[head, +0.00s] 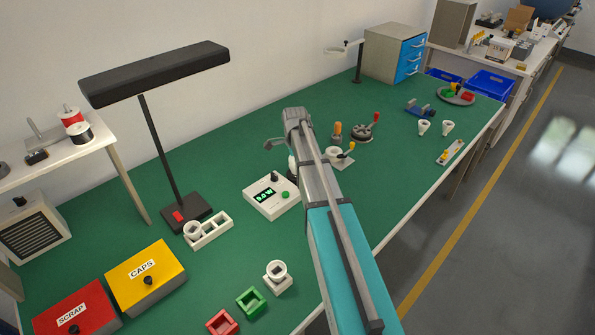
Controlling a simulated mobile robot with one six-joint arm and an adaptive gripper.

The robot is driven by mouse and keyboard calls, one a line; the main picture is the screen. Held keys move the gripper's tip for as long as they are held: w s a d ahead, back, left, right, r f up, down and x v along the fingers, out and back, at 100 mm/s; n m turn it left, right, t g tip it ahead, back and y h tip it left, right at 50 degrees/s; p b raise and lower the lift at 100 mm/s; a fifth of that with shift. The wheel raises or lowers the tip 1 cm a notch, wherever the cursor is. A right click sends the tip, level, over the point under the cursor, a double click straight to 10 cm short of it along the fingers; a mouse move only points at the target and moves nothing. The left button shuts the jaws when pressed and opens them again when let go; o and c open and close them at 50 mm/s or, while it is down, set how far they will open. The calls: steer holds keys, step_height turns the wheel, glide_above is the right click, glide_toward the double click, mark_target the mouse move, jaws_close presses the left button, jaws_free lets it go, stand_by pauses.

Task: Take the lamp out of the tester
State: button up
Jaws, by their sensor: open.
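The tester (262,204) is a white box on the green bench, left of my arm. It has a dark display with green digits and a green button. A small pale and dark piece (292,171) shows at its back right edge, beside my arm. It may be the lamp, but my arm covers much of that spot and I cannot tell. My gripper (276,146) is open, above and behind the tester, with one finger pointing left. The other finger is hidden, and I see nothing held.
A black desk lamp (175,150) stands left of the tester. A white two-place holder (212,235) with a pale round piece is in front. Yellow CAPS (165,291) and red SCRAP (75,315) boxes sit front left. A white socket (279,288) stands front centre. Small tools lie right of my arm.

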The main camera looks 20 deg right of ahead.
stand_by(0.5)
steer(key=c, duration=1.1)
steer(key=shift+r, duration=0.2)
steer(key=shift+c, duration=0.2)
step_height(320, 180, up, 2)
steer(key=shift+r+p, duration=0.1)
steer(key=shift+p, duration=1.15)
steer(key=s+d+r+p, duration=0.4)
steer(key=s+r+p, duration=0.6)
steer(key=s, duration=0.3)
steer(key=shift+s+r, duration=0.25)
steer(key=shift+r+p, duration=0.1)
steer(key=shift+p, duration=0.3)
steer(key=shift+r+p, duration=2.1)
steer(key=shift+r, duration=0.05)
